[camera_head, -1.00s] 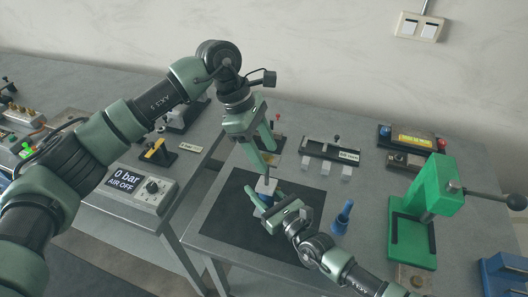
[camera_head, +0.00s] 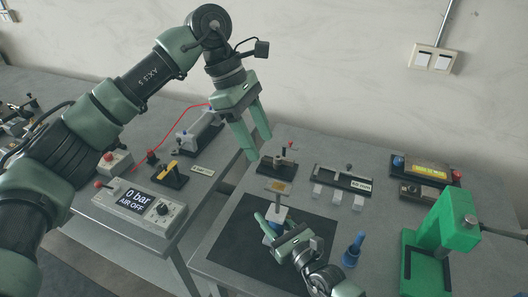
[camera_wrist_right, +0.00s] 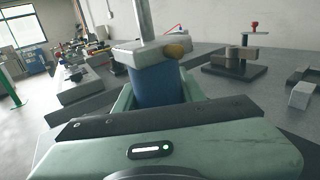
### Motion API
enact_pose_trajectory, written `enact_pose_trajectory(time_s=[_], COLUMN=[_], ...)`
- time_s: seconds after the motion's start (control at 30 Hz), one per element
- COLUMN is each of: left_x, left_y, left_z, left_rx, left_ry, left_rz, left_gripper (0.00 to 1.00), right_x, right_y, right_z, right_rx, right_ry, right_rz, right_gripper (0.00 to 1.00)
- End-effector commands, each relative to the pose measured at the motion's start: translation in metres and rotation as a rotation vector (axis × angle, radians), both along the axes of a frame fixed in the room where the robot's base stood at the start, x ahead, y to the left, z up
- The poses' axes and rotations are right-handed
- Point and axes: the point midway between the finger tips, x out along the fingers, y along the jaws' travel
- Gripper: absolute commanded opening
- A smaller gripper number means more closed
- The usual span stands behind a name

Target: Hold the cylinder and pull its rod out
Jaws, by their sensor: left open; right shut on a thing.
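The cylinder has a blue body and a light grey cap (camera_head: 276,213). It stands upright over the dark mat. My right gripper (camera_head: 273,224) is shut around its blue body, which shows between the fingers in the right wrist view (camera_wrist_right: 155,86). The grey rod (camera_wrist_right: 141,20) sticks up from the cap and runs out of the top of that view. A brass fitting (camera_wrist_right: 176,50) is on the cap's side. My left gripper (camera_head: 259,148) is open and empty, above and a little left of the cylinder, apart from the rod.
The dark mat (camera_head: 235,245) lies under the cylinder. A blue part (camera_head: 352,251) stands to its right, and a green press (camera_head: 428,250) stands farther right. A small stand (camera_head: 280,163) and a slotted gauge (camera_head: 343,178) are behind. A control box reads 0 bar, air off (camera_head: 140,205).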

Motion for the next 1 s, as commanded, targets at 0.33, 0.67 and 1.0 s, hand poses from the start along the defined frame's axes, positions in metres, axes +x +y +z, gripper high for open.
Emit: enact_pose_trajectory(time_s=[0.33, 0.67, 1.0], left_x=[0.001, 0.001, 0.001], left_y=[0.002, 0.002, 0.002], left_z=[0.004, 0.003, 0.003], left_rx=[-0.001, -0.001, -0.001], left_ry=[0.001, 0.001, 0.001], left_rz=[0.001, 0.001, 0.001], left_gripper=[0.55, 0.55, 0.55], right_x=[-0.002, -0.001, -0.012], right_y=[0.0, 0.0, -0.01], right_z=[-0.004, -0.002, -0.002], right_rx=[-0.005, -0.002, -0.002], right_ry=[0.008, 0.004, 0.003], right_rz=[0.003, 0.001, 0.0], right_gripper=[0.0, 0.65, 0.65])
